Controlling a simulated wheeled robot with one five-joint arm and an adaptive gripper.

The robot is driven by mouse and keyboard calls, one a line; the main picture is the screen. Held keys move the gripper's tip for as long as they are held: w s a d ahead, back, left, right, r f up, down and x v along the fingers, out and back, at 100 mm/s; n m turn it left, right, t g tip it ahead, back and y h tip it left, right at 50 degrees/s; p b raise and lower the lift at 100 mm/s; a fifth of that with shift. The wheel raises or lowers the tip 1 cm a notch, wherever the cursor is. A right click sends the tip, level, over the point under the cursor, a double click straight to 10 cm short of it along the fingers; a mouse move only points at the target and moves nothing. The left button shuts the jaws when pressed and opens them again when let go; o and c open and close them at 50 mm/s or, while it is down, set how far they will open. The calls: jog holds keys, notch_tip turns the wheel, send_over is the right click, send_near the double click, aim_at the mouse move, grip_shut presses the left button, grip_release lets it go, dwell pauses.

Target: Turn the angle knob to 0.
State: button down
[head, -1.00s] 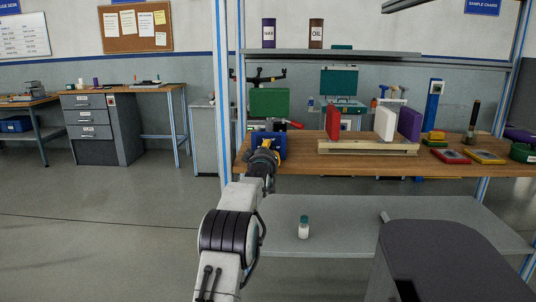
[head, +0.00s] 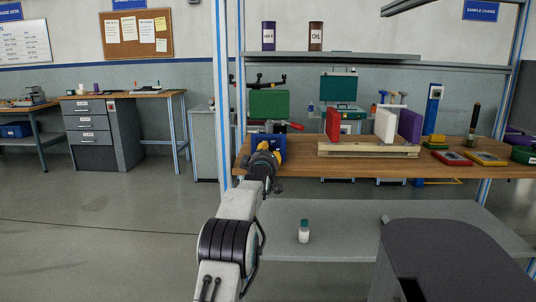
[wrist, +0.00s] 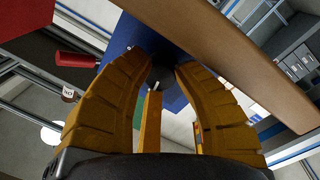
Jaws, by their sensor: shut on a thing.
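A blue box (head: 278,143) stands at the left end of the wooden workbench. In the wrist view the blue box (wrist: 130,42) fills the upper middle. A dark round knob (wrist: 163,72) with a pale mark on its lower edge sits against the box. My gripper (wrist: 162,78), with thick yellow-orange fingers, is shut on this knob, one fingertip at each side. In the head view my gripper (head: 263,156) is at the front of the blue box, and the knob is hidden. No scale or number can be read on the box.
The workbench (head: 300,166) has a wooden rack (head: 360,150) with red, white and purple panels to the right. A red-handled thing (head: 295,126) and a green panel (head: 269,104) are behind the box. A small bottle (head: 304,232) stands on the lower shelf.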

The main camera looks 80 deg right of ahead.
jog(key=shift+w+r, duration=0.15)
jog(key=c, duration=1.2)
grip_release()
jog(key=o, duration=0.3)
jog(key=shift+a, duration=0.15)
jog(key=shift+a+f, duration=0.2)
jog(key=shift+a, duration=2.7)
jog(key=shift+a+f, duration=0.15)
jog(key=shift+a, duration=2.75)
jog(key=shift+o, duration=0.2)
